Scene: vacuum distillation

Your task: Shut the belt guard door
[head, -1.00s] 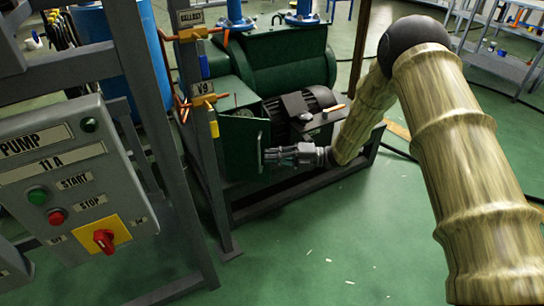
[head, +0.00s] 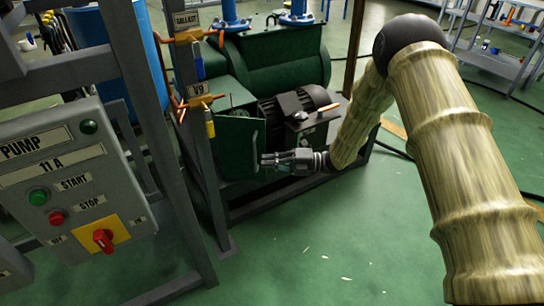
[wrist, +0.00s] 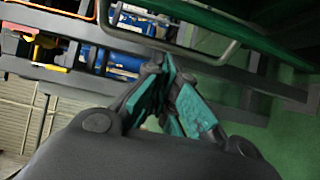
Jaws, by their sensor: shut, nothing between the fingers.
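The belt guard door (head: 236,150) is a green panel in the head view, below the V9 label. It stands open, swung out from the guard housing (head: 232,97), with dark parts showing behind its top edge. A pale bar handle (head: 255,142) runs along its right edge. My gripper (head: 264,160) is shut and empty, with its fingertips at the door's right edge near the handle's lower end. I cannot tell whether they touch. In the wrist view the handle (wrist: 225,55) crosses just beyond my teal-padded fingers (wrist: 168,72), close to the green door edge (wrist: 225,20).
A motor (head: 292,108) sits right of the door on a dark frame (head: 245,208). A grey post (head: 202,150) with a V9 valve stands close left of the door. The pump panel (head: 68,185) is further left.

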